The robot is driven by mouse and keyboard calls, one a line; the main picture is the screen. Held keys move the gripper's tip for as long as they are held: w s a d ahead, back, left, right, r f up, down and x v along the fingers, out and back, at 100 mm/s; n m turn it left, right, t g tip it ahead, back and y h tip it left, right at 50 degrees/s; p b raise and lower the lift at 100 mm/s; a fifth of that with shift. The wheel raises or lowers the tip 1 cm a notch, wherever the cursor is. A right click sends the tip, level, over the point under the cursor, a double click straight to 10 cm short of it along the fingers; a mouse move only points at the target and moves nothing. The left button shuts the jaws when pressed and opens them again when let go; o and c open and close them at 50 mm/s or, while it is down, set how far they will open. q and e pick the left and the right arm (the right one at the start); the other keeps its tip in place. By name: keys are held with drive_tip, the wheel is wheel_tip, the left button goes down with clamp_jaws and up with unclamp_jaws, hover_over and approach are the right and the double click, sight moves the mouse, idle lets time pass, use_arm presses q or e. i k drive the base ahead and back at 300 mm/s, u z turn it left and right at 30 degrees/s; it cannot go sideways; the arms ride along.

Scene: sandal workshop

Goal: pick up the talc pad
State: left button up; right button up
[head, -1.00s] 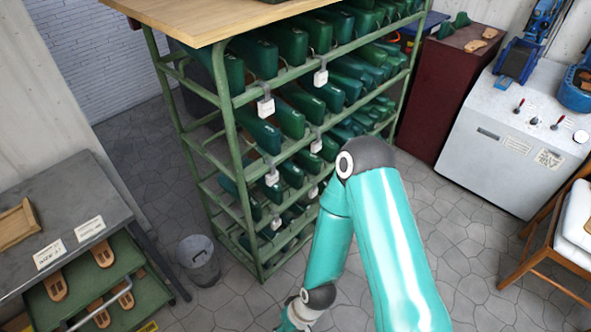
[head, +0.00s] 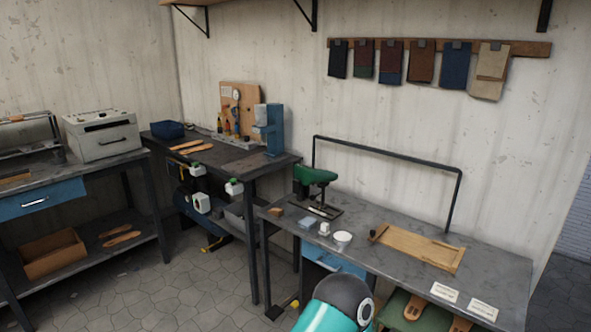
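On the grey workbench (head: 400,215) at the right stand several small things. A pale blue-grey pad (head: 307,222) lies near its front left, and a small white block (head: 324,229) and a white round dish (head: 343,237) stand to the right of it. I cannot tell for sure which of these is the talc pad; the blue-grey pad looks closest to one. One teal joint of my own arm shows at the bottom edge, below the bench front. Neither gripper is in view.
A brown block (head: 276,212) lies to the left, a wooden tray (head: 418,248) to the right. A black frame rises at the bench's back. Open floor (head: 205,285) lies at the lower left.

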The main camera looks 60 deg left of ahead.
sight(324, 231)
drive_tip(key=z, duration=1.55)
drive_tip(key=i, duration=0.1)
drive_tip(key=u, duration=3.95)
drive_tip(key=i, duration=1.55)
drive_tip(key=z, duration=0.6)
drive_tip(key=i, duration=0.8)
drive_tip(key=z, duration=0.3)
